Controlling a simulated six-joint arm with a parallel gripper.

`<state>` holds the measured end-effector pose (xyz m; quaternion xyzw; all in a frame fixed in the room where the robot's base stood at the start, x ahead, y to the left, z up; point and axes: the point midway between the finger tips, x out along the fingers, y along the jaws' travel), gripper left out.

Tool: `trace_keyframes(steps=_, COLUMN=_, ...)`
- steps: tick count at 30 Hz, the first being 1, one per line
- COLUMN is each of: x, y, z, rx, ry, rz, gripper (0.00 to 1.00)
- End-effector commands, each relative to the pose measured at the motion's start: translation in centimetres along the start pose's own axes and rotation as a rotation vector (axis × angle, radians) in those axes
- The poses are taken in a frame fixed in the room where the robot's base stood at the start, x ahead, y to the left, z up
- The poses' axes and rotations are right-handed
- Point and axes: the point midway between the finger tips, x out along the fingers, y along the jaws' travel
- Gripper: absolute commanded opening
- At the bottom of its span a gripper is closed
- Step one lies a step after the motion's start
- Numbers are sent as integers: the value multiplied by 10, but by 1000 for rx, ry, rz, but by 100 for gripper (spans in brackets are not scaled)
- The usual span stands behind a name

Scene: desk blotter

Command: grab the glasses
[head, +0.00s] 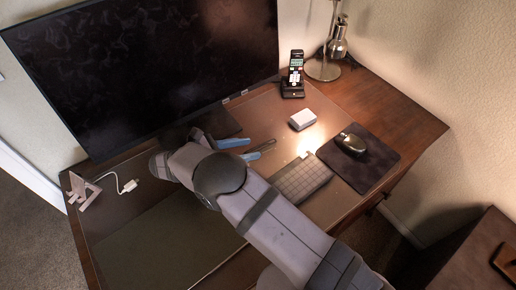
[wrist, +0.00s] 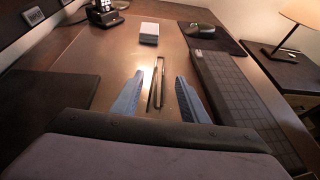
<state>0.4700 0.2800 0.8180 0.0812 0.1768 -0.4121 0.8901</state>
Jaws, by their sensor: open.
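The glasses (wrist: 159,72) look like a narrow folded pair, lying lengthwise on the blotter in the wrist view. In the head view they show as a thin dark shape (head: 266,146) just beyond my fingertips. My gripper (wrist: 160,79) is open, with one blue finger on each side of the glasses in the picture. In the head view my gripper (head: 249,148) is low over the blotter. I cannot tell how high the fingers are above the desk. Neither finger appears to touch the glasses.
A keyboard (head: 301,180) lies right of the glasses, with a mouse (head: 351,143) on a dark pad (head: 370,166) beyond. A white box (head: 302,119), a phone (head: 294,76) and a lamp (head: 323,69) stand farther back. The monitor (head: 150,60) rises behind. Blotter around the glasses is clear.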

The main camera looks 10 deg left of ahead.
Motion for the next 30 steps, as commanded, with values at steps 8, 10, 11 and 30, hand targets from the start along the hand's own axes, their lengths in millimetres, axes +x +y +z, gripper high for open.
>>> trace_keyframes(steps=8, x=9, y=0, z=0, rx=1, ry=0, rz=0, gripper=40)
trace_keyframes(steps=10, x=13, y=0, z=1, rx=1, ry=0, rz=-1, gripper=40)
trace_keyframes(steps=11, x=15, y=1, z=2, rx=1, ry=0, rz=-2, gripper=40)
trace_keyframes(steps=30, x=59, y=3, z=-1, rx=1, ry=1, rz=0, gripper=40)
